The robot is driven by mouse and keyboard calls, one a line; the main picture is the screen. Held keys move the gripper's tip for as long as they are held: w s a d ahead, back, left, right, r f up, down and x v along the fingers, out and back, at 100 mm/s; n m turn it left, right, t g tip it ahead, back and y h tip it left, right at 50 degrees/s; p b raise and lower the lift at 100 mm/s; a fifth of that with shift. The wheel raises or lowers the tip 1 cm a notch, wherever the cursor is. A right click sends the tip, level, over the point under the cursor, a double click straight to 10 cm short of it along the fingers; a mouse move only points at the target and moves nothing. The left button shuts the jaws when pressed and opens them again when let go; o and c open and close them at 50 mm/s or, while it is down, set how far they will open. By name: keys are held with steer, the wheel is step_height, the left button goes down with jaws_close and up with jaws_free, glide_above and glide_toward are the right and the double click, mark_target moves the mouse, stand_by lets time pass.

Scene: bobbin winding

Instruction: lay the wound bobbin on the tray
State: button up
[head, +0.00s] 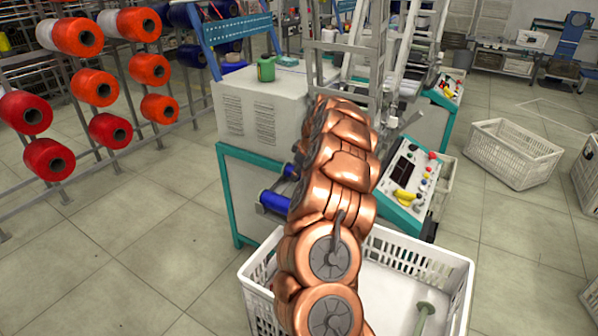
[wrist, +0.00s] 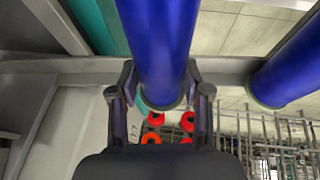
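In the wrist view a blue wound bobbin (wrist: 165,45) lies between the two fingers of my gripper (wrist: 160,85). The fingers stand apart, one on each side of it, with their tips close against its sides. I cannot tell whether they press on it. A second blue bobbin (wrist: 290,68) is to the right. In the head view my copper arm hides my gripper. Two blue bobbins, a nearer one (head: 273,203) and a farther one (head: 291,171), show at the machine's side, left of the arm. I cannot make out a clear tray.
A white crate (head: 458,278) stands in front of the machine, with a pale green spool (head: 424,312) inside. A control panel (head: 409,182) is right of my arm. Racks of red and orange spools (head: 95,88) stand left. The floor at left is clear.

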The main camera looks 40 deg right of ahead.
steer(key=o, duration=0.4)
steer(key=v, duration=1.2)
stand_by(1.1)
